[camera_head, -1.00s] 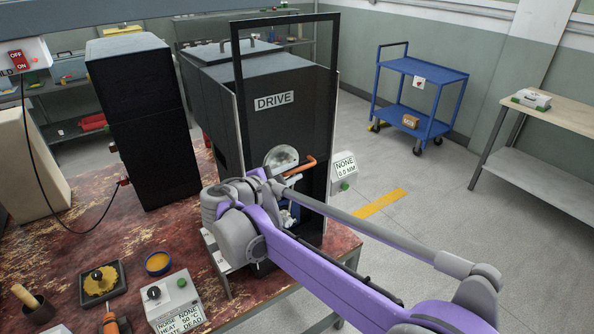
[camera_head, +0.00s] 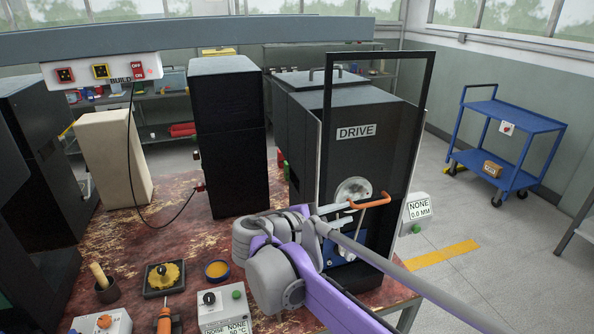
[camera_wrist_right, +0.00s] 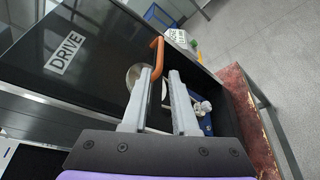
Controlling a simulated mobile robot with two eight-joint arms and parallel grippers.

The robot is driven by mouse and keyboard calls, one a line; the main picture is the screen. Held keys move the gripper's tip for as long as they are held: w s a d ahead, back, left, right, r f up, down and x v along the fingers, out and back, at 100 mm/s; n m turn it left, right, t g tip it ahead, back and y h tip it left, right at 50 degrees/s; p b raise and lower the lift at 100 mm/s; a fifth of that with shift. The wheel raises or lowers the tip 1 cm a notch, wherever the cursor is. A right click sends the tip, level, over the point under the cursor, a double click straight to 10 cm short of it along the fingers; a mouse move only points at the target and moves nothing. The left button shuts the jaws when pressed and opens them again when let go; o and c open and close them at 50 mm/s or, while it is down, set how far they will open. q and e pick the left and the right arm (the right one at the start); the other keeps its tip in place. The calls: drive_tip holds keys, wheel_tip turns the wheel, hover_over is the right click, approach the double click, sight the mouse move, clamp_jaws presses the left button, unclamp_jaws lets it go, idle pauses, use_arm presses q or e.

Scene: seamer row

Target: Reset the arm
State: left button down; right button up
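The black machine labelled DRIVE (camera_head: 290,130) stands at the right end of the worn red bench. A bent orange handle (camera_head: 370,201) sticks out at its front, beside a round metal disc (camera_head: 353,190). My right gripper (camera_head: 340,208) is at the machine's front, close to the handle. In the right wrist view its two grey fingers (camera_wrist_right: 161,72) stand apart, with the orange handle (camera_wrist_right: 159,55) showing in and beyond the gap. I cannot tell whether they touch it. A blue part (camera_head: 343,256) lies low behind my arm, partly hidden. My left gripper is not in view.
A black frame (camera_head: 327,110) rises around the machine's front. A tall black cabinet (camera_head: 231,140) stands left of it. A blue cart (camera_head: 511,145) stands on open floor at right.

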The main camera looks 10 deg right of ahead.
drive_tip(key=s+d+f+m+g+y, duration=0.3)
drive_tip(key=s+f+y, duration=0.4)
drive_tip(key=s+f, duration=0.65)
drive_tip(key=s+a+f+m+t+y, duration=0.2)
drive_tip(key=s+a+f+m+y, duration=0.5)
drive_tip(key=s+f, duration=0.4)
drive_tip(key=shift+a+f+m, duration=0.2)
drive_tip(key=shift+a+m, duration=0.2)
drive_tip(key=shift+m, duration=0.3)
